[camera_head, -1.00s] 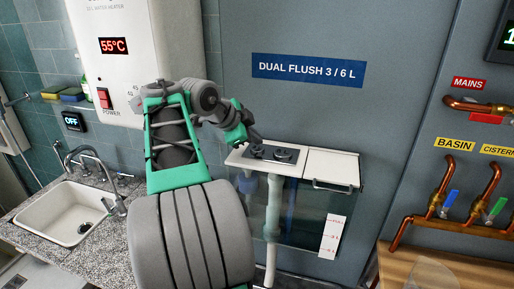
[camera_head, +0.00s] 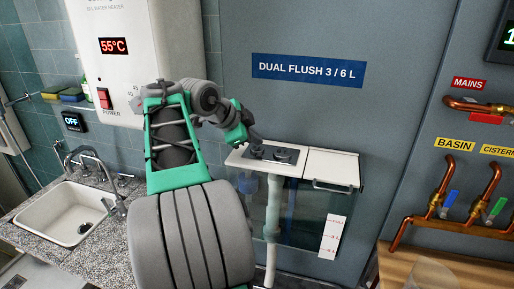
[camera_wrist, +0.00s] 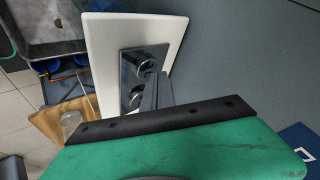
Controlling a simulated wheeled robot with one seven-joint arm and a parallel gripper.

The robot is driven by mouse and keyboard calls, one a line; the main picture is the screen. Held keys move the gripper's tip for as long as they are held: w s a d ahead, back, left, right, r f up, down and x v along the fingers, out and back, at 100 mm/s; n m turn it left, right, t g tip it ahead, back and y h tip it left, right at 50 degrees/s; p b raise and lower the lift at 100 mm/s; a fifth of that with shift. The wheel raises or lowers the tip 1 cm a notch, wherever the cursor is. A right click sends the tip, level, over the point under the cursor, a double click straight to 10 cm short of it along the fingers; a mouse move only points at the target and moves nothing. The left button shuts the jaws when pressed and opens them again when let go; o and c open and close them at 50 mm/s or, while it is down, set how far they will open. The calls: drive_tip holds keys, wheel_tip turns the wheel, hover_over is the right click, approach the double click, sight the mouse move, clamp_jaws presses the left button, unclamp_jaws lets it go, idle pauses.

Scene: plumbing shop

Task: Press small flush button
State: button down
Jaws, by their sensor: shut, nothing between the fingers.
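The cistern (camera_head: 330,166) has a white lid, with a grey metal flush plate (camera_head: 271,148) set in its left part. One round button (camera_head: 284,155) shows clear on the plate's right side. My gripper (camera_head: 257,143) is shut and empty, its tip low over the plate's left part. It hides most of what lies there, and I cannot tell whether it touches. In the wrist view the plate (camera_wrist: 128,77) bears two round buttons, an upper one (camera_wrist: 147,65) and a lower one (camera_wrist: 135,96), partly covered by my fingers (camera_wrist: 156,88). Their sizes are hard to compare.
A blue "DUAL FLUSH 3 / 6 L" sign (camera_head: 309,71) is on the wall above the cistern. A white water heater (camera_head: 128,60) and a sink (camera_head: 66,212) are at left. Copper pipes (camera_head: 440,185) with coloured valves and a wooden bench (camera_head: 465,255) are at right.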

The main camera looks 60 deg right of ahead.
sight(255, 149)
drive_tip(key=shift+f+b, duration=0.45)
drive_tip(key=shift+b, duration=0.05)
drive_tip(key=shift+f, duration=0.15)
idle(0.3)
drive_tip(key=shift+r, duration=0.6)
drive_tip(key=shift+r+p, duration=0.1)
drive_tip(key=shift+p, duration=0.25)
wheel_tip(255, 149, up, 6)
drive_tip(key=p, duration=0.5)
